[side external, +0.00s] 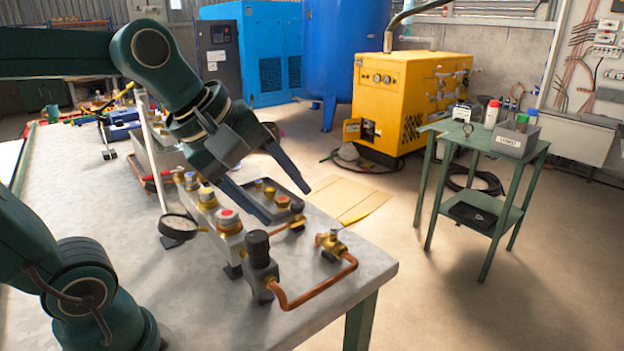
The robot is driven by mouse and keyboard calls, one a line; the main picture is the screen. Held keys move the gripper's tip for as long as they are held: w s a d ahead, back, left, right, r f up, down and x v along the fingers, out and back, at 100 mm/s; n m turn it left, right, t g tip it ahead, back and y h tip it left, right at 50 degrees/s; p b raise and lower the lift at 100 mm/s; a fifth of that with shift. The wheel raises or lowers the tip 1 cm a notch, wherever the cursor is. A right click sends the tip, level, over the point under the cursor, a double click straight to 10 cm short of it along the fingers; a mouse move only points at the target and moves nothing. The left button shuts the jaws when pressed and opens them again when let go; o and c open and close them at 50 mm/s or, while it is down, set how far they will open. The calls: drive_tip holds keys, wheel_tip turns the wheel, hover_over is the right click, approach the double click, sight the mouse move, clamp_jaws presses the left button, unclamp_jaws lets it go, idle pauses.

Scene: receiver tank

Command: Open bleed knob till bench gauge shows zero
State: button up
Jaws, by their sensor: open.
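My gripper (287,205) is open and empty, its two dark fingers pointing down and right above the fittings at the bench's near right end. A round gauge with a dark rim (178,227) lies left of the manifold block (232,243); its reading is too small and slanted to make out. A black knob (256,243) tops a dark upright body in front of the block, just below the fingers in the picture and apart from them. It may be the bleed knob, but no label shows. A copper pipe (318,290) bends from that body to a brass valve (331,242).
A grey tray (292,186) with brass fittings sits behind the manifold. The bench (110,222) is clear at front left. A green side table (478,150) with a labelled grey bin (510,140) stands apart at right. A yellow machine (400,100) stands behind.

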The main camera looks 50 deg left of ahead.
drive_tip(key=shift+s+d+f+m, duration=0.1)
drive_tip(key=shift+s+f+m, duration=0.05)
drive_tip(key=shift+s+m, duration=0.3)
drive_tip(key=g+y, duration=0.3)
drive_tip(key=y, duration=0.2)
hover_over(296, 205)
drive_tip(key=s+d, duration=0.1)
drive_tip(key=d, duration=0.3)
wheel_tip(296, 205, down, 6)
drive_tip(key=shift+m+g, duration=0.35)
drive_tip(key=shift+g, duration=0.45)
drive_tip(key=x, duration=0.3)
drive_tip(key=s+x, duration=0.1)
drive_tip(key=x, duration=0.4)
drive_tip(key=shift+s+d+f, duration=0.1)
drive_tip(key=shift+f, duration=0.45)
drive_tip(key=shift+a+f, duration=0.25)
drive_tip(key=shift+f, duration=0.4)
